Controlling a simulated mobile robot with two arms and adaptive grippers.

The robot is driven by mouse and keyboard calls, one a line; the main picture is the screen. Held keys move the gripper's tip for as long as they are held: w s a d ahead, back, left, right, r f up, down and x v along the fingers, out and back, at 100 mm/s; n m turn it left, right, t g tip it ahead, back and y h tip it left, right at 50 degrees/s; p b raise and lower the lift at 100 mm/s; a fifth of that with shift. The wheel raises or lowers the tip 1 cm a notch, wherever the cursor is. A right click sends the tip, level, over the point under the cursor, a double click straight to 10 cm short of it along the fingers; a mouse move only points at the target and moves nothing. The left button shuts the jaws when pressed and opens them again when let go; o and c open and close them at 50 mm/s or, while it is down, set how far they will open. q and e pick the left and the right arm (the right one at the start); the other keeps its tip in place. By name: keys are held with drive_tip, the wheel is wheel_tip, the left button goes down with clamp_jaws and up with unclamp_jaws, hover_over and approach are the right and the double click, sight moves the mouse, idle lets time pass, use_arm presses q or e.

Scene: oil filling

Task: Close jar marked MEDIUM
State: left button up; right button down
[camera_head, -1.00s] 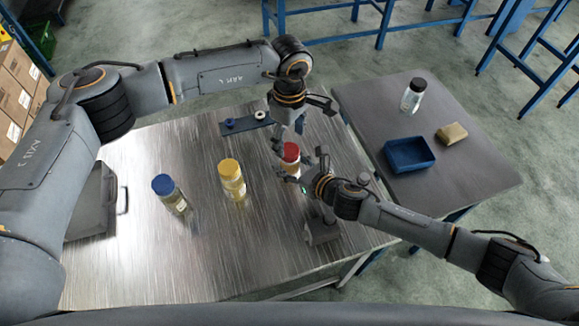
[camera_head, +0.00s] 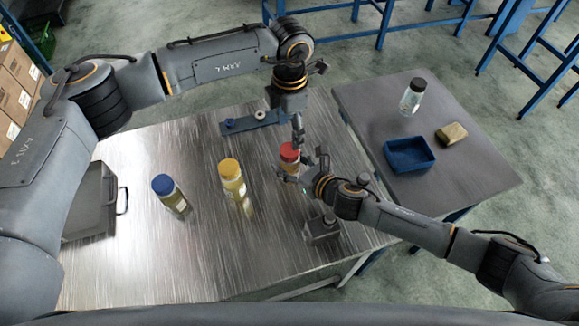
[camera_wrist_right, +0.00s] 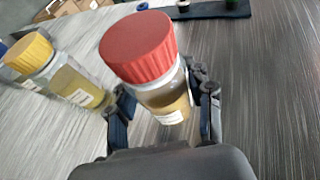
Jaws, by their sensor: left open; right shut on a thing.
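A jar with a red lid (camera_head: 289,152) stands on the metal table, its lid seated on top. My right gripper (camera_head: 293,176) is shut around its glass body. In the right wrist view the red-lidded jar (camera_wrist_right: 165,100) sits between the fingers, with yellowish liquid and a white label too small to read. My left gripper (camera_head: 297,138) is open, just above and behind the red lid. A yellow-lidded jar (camera_head: 232,178) and a blue-lidded jar (camera_head: 169,191) stand to the left. I cannot read which label says MEDIUM.
A dark blue rack (camera_head: 240,125) with small rings lies behind the jars. A grey case (camera_head: 95,205) stands at the left. The side table holds a blue tray (camera_head: 409,155), a sponge (camera_head: 451,133) and a dark-lidded jar (camera_head: 412,97). A small grey device (camera_head: 321,229) sits at front.

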sight(290, 150)
use_arm(q)
drive_tip(key=n, duration=0.3)
drive_tip(key=shift+r, duration=0.4)
use_arm(e)
drive_tip(key=shift+f, duration=0.15)
use_arm(q)
drive_tip(key=shift+f, duration=0.1)
drive_tip(key=shift+f, duration=3.95)
drive_tip(key=c, duration=1.2)
drive_tip(key=o, duration=1.3)
drive_tip(key=shift+o, duration=0.2)
